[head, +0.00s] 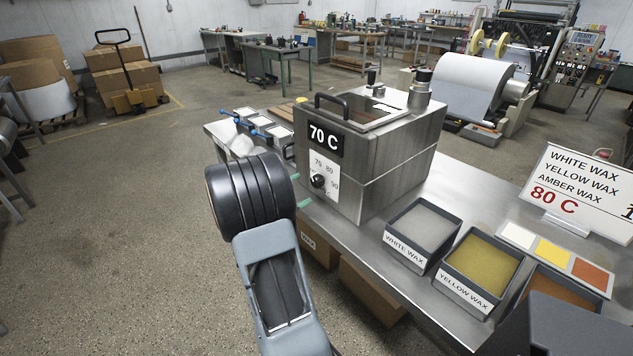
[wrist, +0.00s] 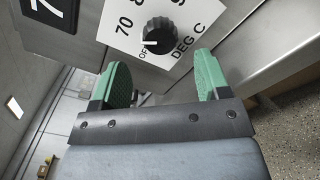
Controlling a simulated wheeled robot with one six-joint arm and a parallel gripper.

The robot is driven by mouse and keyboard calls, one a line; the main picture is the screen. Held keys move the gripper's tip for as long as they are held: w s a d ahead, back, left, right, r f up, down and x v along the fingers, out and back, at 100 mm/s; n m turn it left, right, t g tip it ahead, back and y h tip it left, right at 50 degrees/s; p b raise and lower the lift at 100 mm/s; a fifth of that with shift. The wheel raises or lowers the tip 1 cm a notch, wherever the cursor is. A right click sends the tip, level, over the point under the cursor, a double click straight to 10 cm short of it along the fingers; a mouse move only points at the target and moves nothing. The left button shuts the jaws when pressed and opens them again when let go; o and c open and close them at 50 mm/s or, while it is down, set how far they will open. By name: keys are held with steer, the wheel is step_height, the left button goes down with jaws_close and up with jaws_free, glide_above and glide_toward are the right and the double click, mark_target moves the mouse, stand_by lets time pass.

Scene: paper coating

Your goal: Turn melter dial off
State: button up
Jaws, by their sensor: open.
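The melter (head: 375,150) is a steel box on the bench with a black "70 C" plate (head: 325,138) on its front. Its black dial (head: 318,181) sits on a white scale panel below that plate. In the wrist view the dial (wrist: 160,38) is close, and a pale mark on its lower left side lies by the small "OFF" lettering. My gripper (wrist: 163,80) is open, with its green fingers apart just below the dial and nothing between them. In the head view my arm hides most of the gripper, and green fingertips (head: 304,203) show near the melter's front.
Bins of white wax (head: 421,232) and yellow wax (head: 480,262) stand right of the melter. A sign (head: 580,190) reads 80 C. Cardboard boxes (head: 370,290) sit under the bench.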

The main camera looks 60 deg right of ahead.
mark_target(314, 183)
steer(key=x, duration=0.6)
steer(key=shift+s+d, duration=0.1)
steer(key=shift+d, duration=0.25)
steer(key=shift+c, duration=0.3)
steer(key=c, duration=0.9)
steer(key=shift+o, duration=0.2)
steer(key=shift+p, duration=0.35)
